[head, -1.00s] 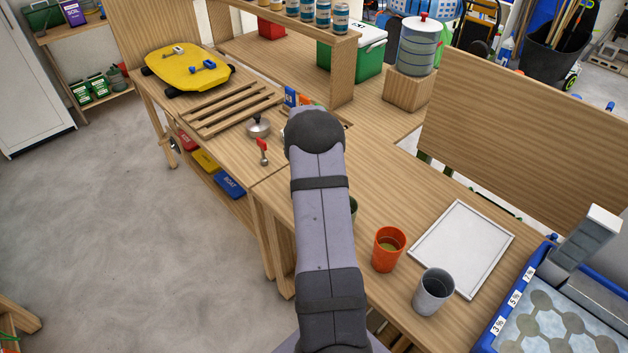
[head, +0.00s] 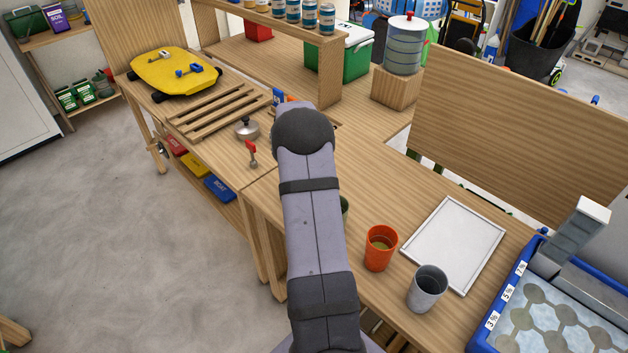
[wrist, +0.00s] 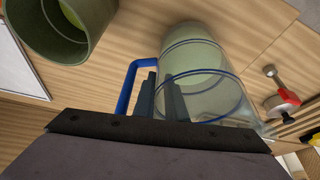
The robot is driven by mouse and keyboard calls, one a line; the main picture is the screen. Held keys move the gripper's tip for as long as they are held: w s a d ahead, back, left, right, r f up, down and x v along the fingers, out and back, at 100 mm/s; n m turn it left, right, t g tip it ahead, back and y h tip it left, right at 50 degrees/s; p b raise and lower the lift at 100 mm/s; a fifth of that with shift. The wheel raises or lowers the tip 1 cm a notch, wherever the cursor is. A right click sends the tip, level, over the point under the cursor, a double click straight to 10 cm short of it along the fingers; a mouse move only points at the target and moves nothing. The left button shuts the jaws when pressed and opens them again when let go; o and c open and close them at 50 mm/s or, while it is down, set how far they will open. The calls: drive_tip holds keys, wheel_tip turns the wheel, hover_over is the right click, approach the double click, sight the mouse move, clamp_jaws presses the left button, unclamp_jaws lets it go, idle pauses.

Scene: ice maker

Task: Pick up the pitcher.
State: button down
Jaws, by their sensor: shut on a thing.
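The pitcher (wrist: 202,72) shows in the wrist view as a clear cylinder with blue bands and a blue handle (wrist: 127,88). My gripper (wrist: 160,92) is at its handle side, with both dark fingers close together beside the clear wall. The gripper is shut on the pitcher; exactly which part lies between the fingers is hard to see. In the head view my own arm hides the pitcher and the gripper.
A green cup (wrist: 47,35) stands near the pitcher. An orange cup (head: 380,248), a grey cup (head: 427,289) and a white tray (head: 455,245) are to the right. A lidded pot (head: 247,130), a red-handled tool (head: 251,152) and a slatted rack (head: 222,112) lie to the left.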

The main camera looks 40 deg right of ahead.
wheel_tip(320, 180, up, 8)
drive_tip(key=b, duration=0.2)
idle(0.6)
drive_tip(key=shift+r, duration=0.15)
drive_tip(key=shift+d, duration=0.1)
